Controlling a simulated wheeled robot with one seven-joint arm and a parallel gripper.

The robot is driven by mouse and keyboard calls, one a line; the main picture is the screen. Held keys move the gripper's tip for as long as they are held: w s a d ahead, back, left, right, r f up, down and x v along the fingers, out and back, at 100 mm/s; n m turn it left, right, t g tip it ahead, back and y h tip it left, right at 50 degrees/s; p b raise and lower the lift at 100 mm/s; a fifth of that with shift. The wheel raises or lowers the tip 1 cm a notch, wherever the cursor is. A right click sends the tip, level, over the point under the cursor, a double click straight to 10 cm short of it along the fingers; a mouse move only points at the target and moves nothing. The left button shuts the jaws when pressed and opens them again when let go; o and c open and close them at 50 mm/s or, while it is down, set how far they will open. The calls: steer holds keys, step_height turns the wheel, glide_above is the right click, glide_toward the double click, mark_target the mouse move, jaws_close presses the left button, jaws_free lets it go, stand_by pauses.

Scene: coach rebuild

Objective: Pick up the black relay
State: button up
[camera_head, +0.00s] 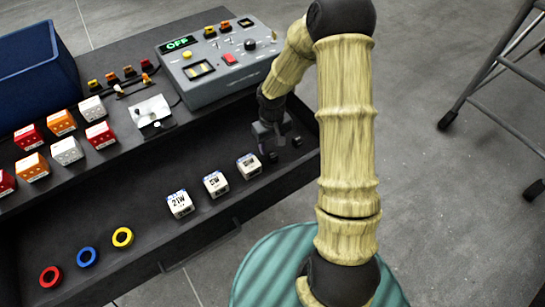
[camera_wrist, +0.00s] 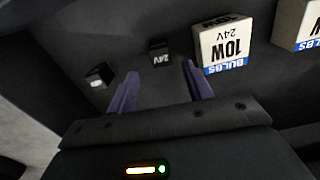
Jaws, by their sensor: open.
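Two small black cubes lie on the lower dark shelf. One, a black relay with a 24V label (camera_wrist: 160,53), is in the wrist view just beyond and between my fingertips; in the head view it is a small dark block (camera_head: 273,157) just below my gripper. The other black cube (camera_wrist: 98,76), with a pale spot on it, is left of my fingers; it shows right of the first in the head view (camera_head: 296,142). My gripper (camera_wrist: 161,80) is open and empty, with its purple fingers apart. It also shows in the head view (camera_head: 270,143).
White bulb boxes (camera_wrist: 222,45) stand close to the right finger in the wrist view; the row (camera_head: 215,184) runs left in the head view. A grey control box (camera_head: 218,60) reading OFF stands behind on the upper level. Coloured rings (camera_head: 87,256) lie front left.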

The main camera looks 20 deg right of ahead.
mark_target(272, 153)
steer(key=f, duration=0.4)
steer(key=shift+s+a+f+b, duration=0.1)
steer(key=shift+s+f+b, duration=0.2)
steer(key=c, duration=1.1)
steer(key=shift+o, duration=0.2)
steer(key=shift+r, duration=0.15)
step_height(272, 153, up, 10)
steer(key=shift+f+p, duration=0.1)
steer(key=shift+p, duration=0.7)
